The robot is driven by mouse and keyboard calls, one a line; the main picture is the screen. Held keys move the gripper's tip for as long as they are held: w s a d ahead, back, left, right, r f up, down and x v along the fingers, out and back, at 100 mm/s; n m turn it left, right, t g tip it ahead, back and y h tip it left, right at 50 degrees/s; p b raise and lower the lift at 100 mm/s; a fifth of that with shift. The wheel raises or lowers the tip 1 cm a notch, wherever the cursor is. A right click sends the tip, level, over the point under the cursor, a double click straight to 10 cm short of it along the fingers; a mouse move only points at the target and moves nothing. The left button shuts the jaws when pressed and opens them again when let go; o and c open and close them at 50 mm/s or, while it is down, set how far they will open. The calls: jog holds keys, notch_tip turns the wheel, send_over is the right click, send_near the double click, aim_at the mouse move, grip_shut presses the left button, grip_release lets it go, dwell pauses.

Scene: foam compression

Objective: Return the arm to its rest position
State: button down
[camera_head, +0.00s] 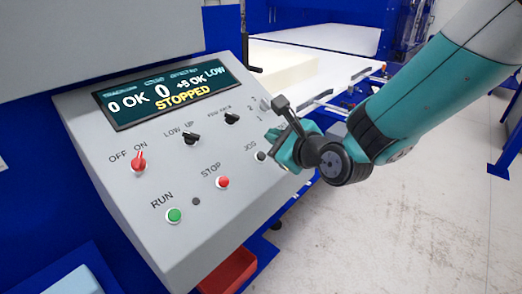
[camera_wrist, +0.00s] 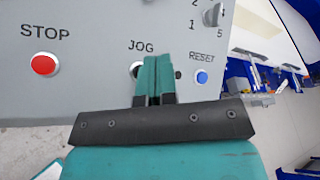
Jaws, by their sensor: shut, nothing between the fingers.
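My gripper (camera_head: 273,135) is at the end of my teal arm (camera_head: 440,90), in front of the right side of the grey control panel (camera_head: 105,150). In the wrist view its two teal fingers (camera_wrist: 154,62) are together with nothing between them. They overlap the JOG button (camera_wrist: 137,69), which is partly hidden; I cannot tell whether they touch the panel. The blue RESET button (camera_wrist: 202,77) is just to their right, and the red STOP button (camera_wrist: 43,64) is to their left.
The panel display (camera_head: 165,92) reads STOPPED. The red OFF/ON switch (camera_head: 138,162) and green RUN button (camera_head: 174,215) are on the left. A pale foam block (camera_head: 283,68) lies on the machine bed behind. A red bin (camera_head: 230,272) is below. Open floor (camera_head: 400,240) lies right.

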jog(key=shift+s+d+r, duration=0.2)
jog(key=shift+d+r, duration=0.05)
jog(key=shift+r, duration=0.25)
jog(key=s+d+r+n+g+h, duration=0.1)
jog(key=s+d+n+g, duration=0.3)
jog(key=s+n, duration=0.5)
jog(key=s+d+r+n+g+h, duration=0.1)
jog(key=s+d+n+g, duration=0.3)
jog(key=s+n, duration=0.5)
jog(key=s+d+r+n+g+h, duration=0.2)
jog(key=s+d+n, duration=0.4)
jog(key=s+n, duration=0.3)
jog(key=shift+n+g+h, duration=0.7)
jog(key=shift+g, duration=0.2)
jog(key=shift+d, duration=0.1)
